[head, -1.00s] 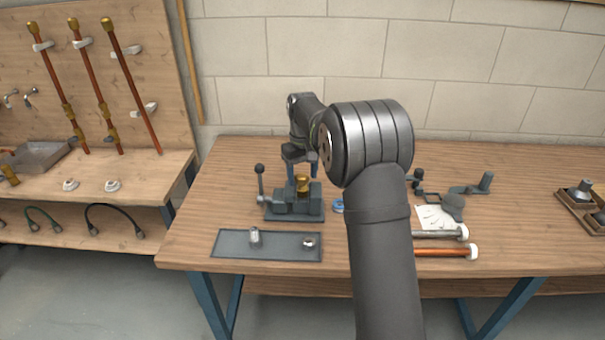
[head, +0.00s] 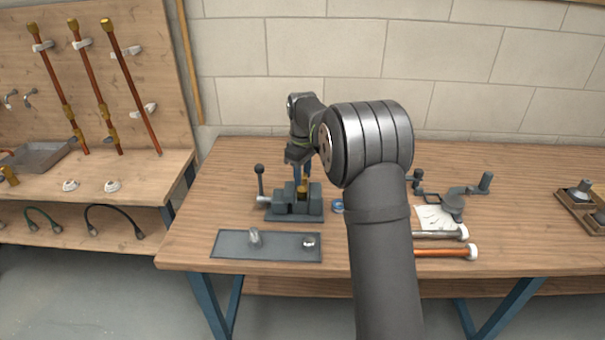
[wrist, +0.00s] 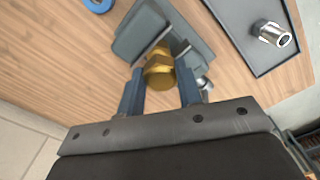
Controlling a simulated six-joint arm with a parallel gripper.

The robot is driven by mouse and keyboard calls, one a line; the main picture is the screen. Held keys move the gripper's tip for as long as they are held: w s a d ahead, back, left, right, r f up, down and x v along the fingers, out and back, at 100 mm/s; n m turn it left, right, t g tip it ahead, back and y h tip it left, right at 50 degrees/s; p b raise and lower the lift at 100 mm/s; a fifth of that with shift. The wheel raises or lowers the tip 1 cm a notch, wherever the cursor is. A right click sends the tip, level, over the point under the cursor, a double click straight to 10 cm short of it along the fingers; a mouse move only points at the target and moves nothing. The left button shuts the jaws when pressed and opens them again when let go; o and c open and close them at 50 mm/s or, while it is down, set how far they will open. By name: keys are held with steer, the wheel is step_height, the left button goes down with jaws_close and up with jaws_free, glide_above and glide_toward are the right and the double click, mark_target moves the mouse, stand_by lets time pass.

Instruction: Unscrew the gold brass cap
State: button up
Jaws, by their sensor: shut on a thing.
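The gold brass cap (head: 303,191) sits upright in the dark grey vise (head: 292,210) on the bench. In the wrist view the cap (wrist: 160,74) shows between my two blue fingers, with the vise (wrist: 143,32) beyond it. My gripper (head: 302,180) points down from above and is shut on the cap (wrist: 160,74). Part of the cap is hidden behind a finger in the head view.
A grey tray (head: 230,245) in front of the vise holds a silver fitting (head: 255,237) and a small silver piece (head: 308,242). The vise's lever (head: 260,180) stands up on the left. A blue ring (head: 337,206) and pipes (head: 445,251) lie to the right.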

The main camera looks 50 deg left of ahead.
steer(key=n, duration=0.3)
steer(key=shift+w+n, duration=0.1)
steer(key=shift+n, duration=0.2)
steer(key=n, duration=0.4)
steer(key=o, duration=1.1)
steer(key=shift+o, duration=0.3)
steer(key=shift+r, duration=0.1)
steer(key=o, duration=0.7)
steer(key=shift+r, duration=2.5)
